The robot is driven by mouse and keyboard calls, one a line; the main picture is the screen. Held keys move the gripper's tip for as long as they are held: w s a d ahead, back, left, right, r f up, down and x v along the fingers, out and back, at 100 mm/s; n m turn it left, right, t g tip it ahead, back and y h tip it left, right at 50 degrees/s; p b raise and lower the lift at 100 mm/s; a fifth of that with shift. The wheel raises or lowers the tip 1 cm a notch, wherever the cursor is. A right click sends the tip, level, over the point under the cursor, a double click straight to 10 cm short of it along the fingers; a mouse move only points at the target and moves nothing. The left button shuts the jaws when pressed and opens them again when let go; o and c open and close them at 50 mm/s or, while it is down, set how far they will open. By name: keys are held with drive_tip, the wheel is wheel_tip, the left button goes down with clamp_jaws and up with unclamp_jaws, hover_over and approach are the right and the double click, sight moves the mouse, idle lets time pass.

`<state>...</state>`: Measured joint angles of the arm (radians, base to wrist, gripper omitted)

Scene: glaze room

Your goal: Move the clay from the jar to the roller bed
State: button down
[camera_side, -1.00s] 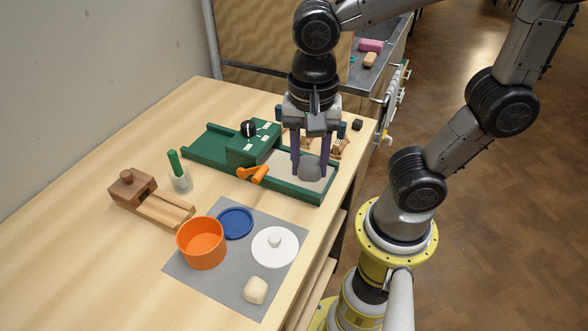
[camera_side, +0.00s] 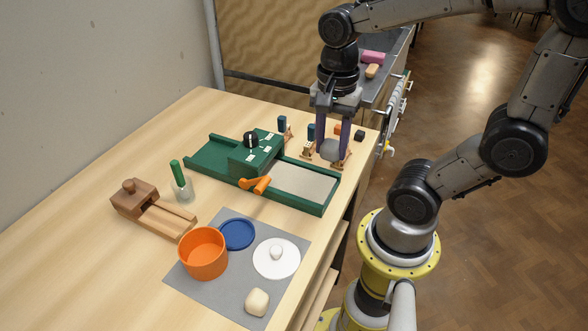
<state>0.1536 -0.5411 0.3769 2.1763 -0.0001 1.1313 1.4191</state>
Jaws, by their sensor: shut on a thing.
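My gripper (camera_side: 332,154) is shut on a grey lump of clay (camera_side: 330,149), which sits between the fingertips. It is behind and to the right of the green roller machine, near small items at the table's back right. I cannot tell the lump's height above the table. The roller bed (camera_side: 303,186) is a pale grey surface in a green frame, and it looks bare. The orange jar (camera_side: 203,255) stands open on a grey mat; its inner floor is hidden. A white lid (camera_side: 277,259) lies on the mat to its right.
A cream lump (camera_side: 257,302) and a blue disc (camera_side: 238,234) lie on the grey mat (camera_side: 222,298). A wooden block tool (camera_side: 151,209) and a green-handled tool in a cup (camera_side: 181,182) stand left. An orange crank (camera_side: 256,185) juts from the machine. Small stands crowd the back right.

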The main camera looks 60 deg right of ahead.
drive_tip(key=w+f, duration=0.2)
drive_tip(key=w, duration=0.2)
hover_over(293, 179)
drive_tip(key=f, duration=0.4)
drive_tip(key=shift+s+f, duration=0.3)
drive_tip(key=shift+f, duration=0.1)
drive_tip(key=shift+w+f, duration=0.2)
drive_tip(key=shift+f, duration=0.8)
drive_tip(key=shift+w+f, duration=0.15)
drive_tip(key=shift+f, duration=0.8)
drive_tip(key=shift+f, duration=0.15)
drive_tip(key=shift+c, duration=2.3)
unclamp_jaws()
